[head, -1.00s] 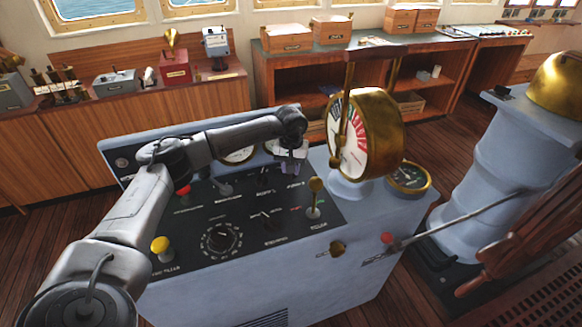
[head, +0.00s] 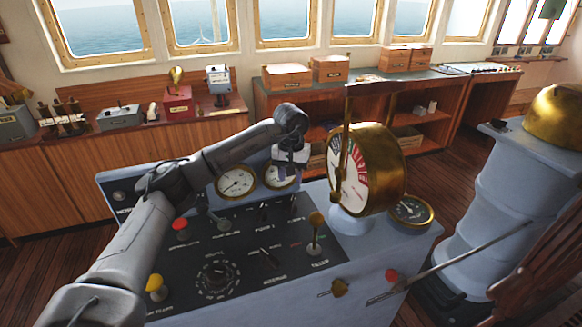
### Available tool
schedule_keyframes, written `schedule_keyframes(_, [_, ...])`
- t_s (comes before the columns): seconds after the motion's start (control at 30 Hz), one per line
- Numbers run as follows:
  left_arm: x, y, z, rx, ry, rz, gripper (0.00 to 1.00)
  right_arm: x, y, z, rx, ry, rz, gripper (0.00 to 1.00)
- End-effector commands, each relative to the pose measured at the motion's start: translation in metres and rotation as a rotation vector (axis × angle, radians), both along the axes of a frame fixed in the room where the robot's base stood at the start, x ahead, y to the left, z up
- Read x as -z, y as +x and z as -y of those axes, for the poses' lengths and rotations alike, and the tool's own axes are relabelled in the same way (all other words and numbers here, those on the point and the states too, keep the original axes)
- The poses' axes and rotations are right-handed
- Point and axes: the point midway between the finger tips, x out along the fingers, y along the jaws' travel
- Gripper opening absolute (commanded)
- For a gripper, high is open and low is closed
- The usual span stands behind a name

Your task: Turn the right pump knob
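The grey console's dark panel (head: 190,266) carries small pump switches in its upper part. The left pump knob (head: 262,210) stands above a label that seems to read PUMP 1. The right pump knob (head: 293,206) is a small dark shape to its right, hard to make out. My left arm reaches in from the left across the panel. My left gripper (head: 290,160) hangs pointing down over the panel's far edge, above and apart from the right pump knob, partly covering a gauge. Its fingers are too small to tell if they are open. My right gripper is out of view.
A brass telegraph dial (head: 365,165) stands right of the gripper, with a brass-handled lever (head: 316,230) before it. Two round gauges sit at the panel's back, the left one (head: 236,182) clear. A red button (head: 180,224), yellow knob (head: 155,284) and round dial (head: 217,280) lie nearer.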

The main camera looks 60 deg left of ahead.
Motion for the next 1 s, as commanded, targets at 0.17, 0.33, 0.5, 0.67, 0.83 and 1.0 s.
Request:
schedule_keyframes(0.17, [-0.023,0.001,0.001,0.001,-0.001,0.002,0.39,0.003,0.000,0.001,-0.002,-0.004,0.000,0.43])
schedule_keyframes(0.33, [-0.034,0.000,0.000,0.000,-0.001,0.001,0.39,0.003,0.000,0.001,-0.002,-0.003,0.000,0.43])
schedule_keyframes(0.5, [-0.037,0.000,0.000,0.000,0.000,-0.001,0.39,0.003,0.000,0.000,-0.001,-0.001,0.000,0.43])
schedule_keyframes(0.67, [-0.037,0.000,0.000,0.000,-0.001,-0.001,0.39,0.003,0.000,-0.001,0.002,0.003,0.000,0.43])
schedule_keyframes(0.83, [-0.037,0.000,0.000,0.001,-0.001,-0.001,0.39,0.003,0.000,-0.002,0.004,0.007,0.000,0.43])
schedule_keyframes(1.0, [-0.037,0.000,0.000,0.001,-0.001,-0.001,0.39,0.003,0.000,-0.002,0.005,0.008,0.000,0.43])
